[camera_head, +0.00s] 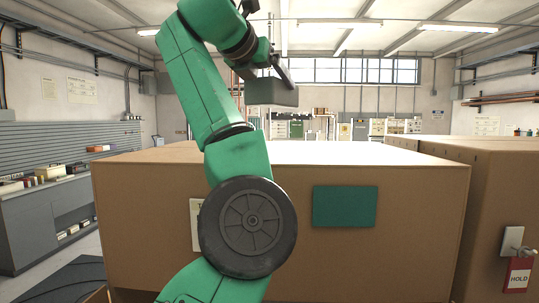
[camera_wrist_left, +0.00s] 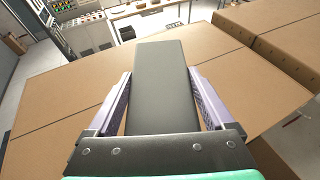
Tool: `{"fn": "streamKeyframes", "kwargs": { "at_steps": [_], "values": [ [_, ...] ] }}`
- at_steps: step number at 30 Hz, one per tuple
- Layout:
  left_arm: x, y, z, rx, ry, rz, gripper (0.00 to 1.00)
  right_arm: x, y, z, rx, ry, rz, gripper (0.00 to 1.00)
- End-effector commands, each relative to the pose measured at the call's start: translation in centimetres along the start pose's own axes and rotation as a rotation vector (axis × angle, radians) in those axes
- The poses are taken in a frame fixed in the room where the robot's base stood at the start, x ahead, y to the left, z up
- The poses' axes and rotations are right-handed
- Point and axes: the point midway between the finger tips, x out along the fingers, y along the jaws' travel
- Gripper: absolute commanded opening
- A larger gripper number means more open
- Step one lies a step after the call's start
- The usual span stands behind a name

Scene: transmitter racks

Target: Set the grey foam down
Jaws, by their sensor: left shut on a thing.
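The grey foam (camera_wrist_left: 161,85) is a dark grey block. In the left wrist view it lies between the two fingers of my left gripper (camera_wrist_left: 159,100), which is shut on it. In the head view the foam (camera_head: 272,92) hangs above the top of a large cardboard box (camera_head: 140,215), with my left gripper (camera_head: 283,72) over it. A gap shows between the foam and the box top in the head view. My right gripper is in neither view.
A second cardboard box (camera_head: 495,190) stands close on the right, with a red HOLD tag (camera_head: 519,275) hanging on it. The box top (camera_wrist_left: 70,85) looks clear around the foam.

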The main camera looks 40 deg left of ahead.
Motion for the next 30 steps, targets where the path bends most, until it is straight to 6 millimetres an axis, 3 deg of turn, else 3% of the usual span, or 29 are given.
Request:
{"fn": "streamKeyframes", "kwargs": {
  "at_steps": [1,3,13,25,26,27,30],
  "values": [
    [1.0,0.0,-2.3,-0.002,0.003,0.002,0.34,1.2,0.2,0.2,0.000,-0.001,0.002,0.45],
    [1.7,0.0,-4.2,-0.001,0.004,0.002,0.34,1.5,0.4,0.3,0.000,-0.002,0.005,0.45],
    [3.6,0.1,-9.6,-0.001,0.002,0.002,0.34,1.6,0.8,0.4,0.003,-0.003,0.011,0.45],
    [4.0,0.1,-10.6,0.000,0.000,0.001,0.34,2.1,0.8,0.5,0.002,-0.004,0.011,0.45],
    [3.9,0.1,-10.5,0.000,0.000,0.001,0.94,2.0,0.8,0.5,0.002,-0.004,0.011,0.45],
    [3.9,0.1,-10.4,0.000,0.000,0.001,1.00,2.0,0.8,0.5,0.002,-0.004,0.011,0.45],
    [3.9,0.1,-10.4,-0.001,0.001,0.001,1.00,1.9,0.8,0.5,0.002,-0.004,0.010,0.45]
  ]
}}
